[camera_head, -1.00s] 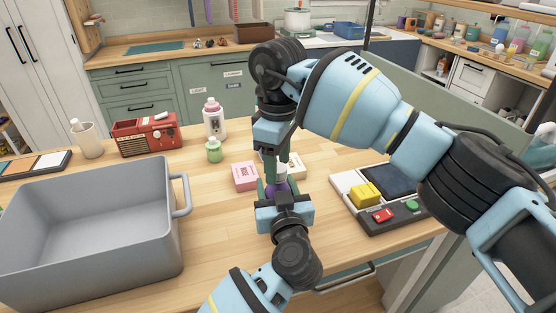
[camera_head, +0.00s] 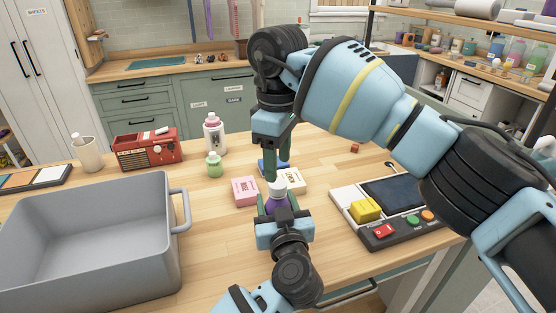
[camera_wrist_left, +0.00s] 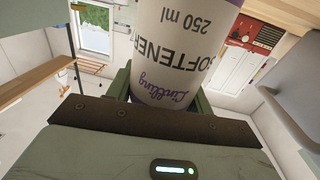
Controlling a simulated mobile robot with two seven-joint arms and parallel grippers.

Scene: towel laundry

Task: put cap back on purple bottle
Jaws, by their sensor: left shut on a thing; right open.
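The purple bottle (camera_head: 273,206) stands upright near the middle of the table. My left gripper (camera_head: 277,204) is shut around its body from the near side. The left wrist view shows its white label (camera_wrist_left: 180,55), reading "softener 250 ml", between the fingers. The white cap (camera_head: 280,188) sits at the top of the bottle; I cannot tell how tightly. My right gripper (camera_head: 278,172) points down just above and around the cap with its fingers open. The bottle's lower part is hidden by my left gripper.
A pink box (camera_head: 245,191) and a cream box (camera_head: 291,181) lie close by. A large grey bin (camera_head: 90,225) fills the left front. A device with a yellow block (camera_head: 365,209) stands to the right. A green bottle (camera_head: 214,165) and a pink-capped bottle (camera_head: 213,134) stand behind.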

